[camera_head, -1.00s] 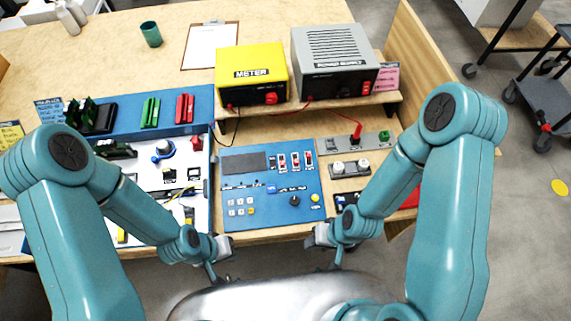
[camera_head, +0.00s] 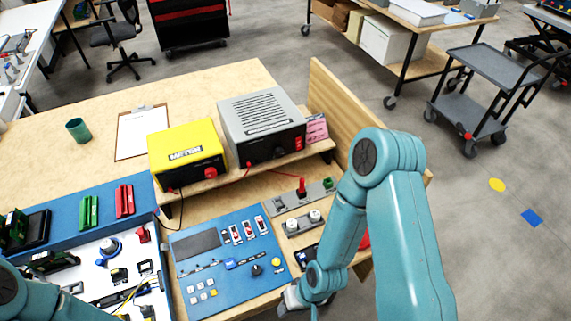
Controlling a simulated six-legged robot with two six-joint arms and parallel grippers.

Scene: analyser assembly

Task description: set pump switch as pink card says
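The pink card (camera_head: 317,129) stands at the right end of the raised shelf, beside the grey power supply (camera_head: 262,125); its writing is too small to read. The blue control panel (camera_head: 205,285) lies on the bench with a dark display and a row of red-and-white switches (camera_head: 243,231). I cannot read which one is the pump switch. My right gripper (camera_head: 292,301) is at the bottom edge, just right of the panel's near corner and apart from the switches; its fingers are mostly hidden. My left gripper is out of view; only part of my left arm shows.
A yellow meter (camera_head: 187,153) sits on the shelf. A grey strip with a red lever (camera_head: 301,186) and a plate with two white knobs (camera_head: 304,222) lie right of the panel. A wooden side board (camera_head: 350,112) edges the bench. A clipboard (camera_head: 140,131) lies behind.

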